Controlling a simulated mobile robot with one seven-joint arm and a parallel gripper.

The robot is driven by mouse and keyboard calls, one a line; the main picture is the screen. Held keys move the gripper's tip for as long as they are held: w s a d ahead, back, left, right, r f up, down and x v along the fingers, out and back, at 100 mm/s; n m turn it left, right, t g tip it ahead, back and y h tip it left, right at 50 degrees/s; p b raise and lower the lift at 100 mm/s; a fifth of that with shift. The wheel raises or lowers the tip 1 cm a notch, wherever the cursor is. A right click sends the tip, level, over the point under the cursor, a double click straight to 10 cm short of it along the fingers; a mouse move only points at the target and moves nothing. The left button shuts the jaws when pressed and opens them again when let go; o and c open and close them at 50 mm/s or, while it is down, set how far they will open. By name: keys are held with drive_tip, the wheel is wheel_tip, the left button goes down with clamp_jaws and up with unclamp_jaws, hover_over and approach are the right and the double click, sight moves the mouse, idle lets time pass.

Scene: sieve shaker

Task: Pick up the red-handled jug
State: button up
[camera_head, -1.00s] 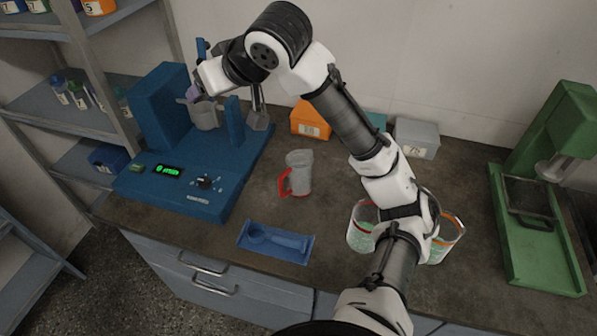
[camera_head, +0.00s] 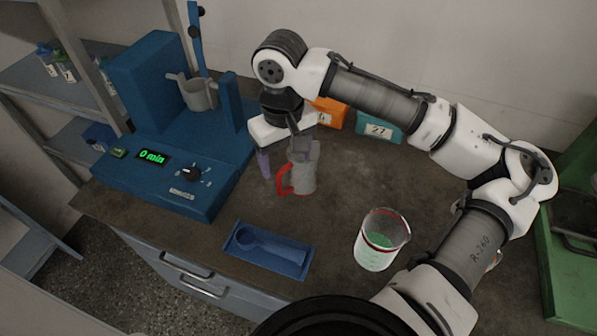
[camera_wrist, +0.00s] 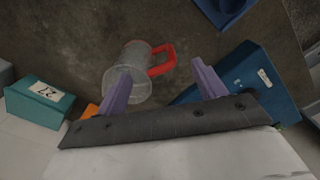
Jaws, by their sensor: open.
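The red-handled jug (camera_head: 303,172) is a translucent grey jug standing upright on the dark worktop, with its red handle (camera_head: 284,181) toward the left in the head view. In the wrist view the jug (camera_wrist: 127,75) shows beyond the left finger, its red handle pointing right. My gripper (camera_head: 279,160) is open, with its purple fingers pointing down. One finger is left of the jug and the other overlaps its rim in the head view. In the wrist view the gap between the fingers (camera_wrist: 162,80) lies over the handle side. I cannot tell whether a finger touches the jug.
The blue sieve shaker (camera_head: 165,130) with a grey holder stands close on the left. A blue tray with a scoop (camera_head: 268,249) lies in front. Orange (camera_head: 329,112) and teal (camera_head: 376,127) boxes stand behind.

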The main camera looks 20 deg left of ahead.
sight(286, 169)
drive_tip(key=shift+f, duration=3.05)
drive_tip(key=c, duration=1.4)
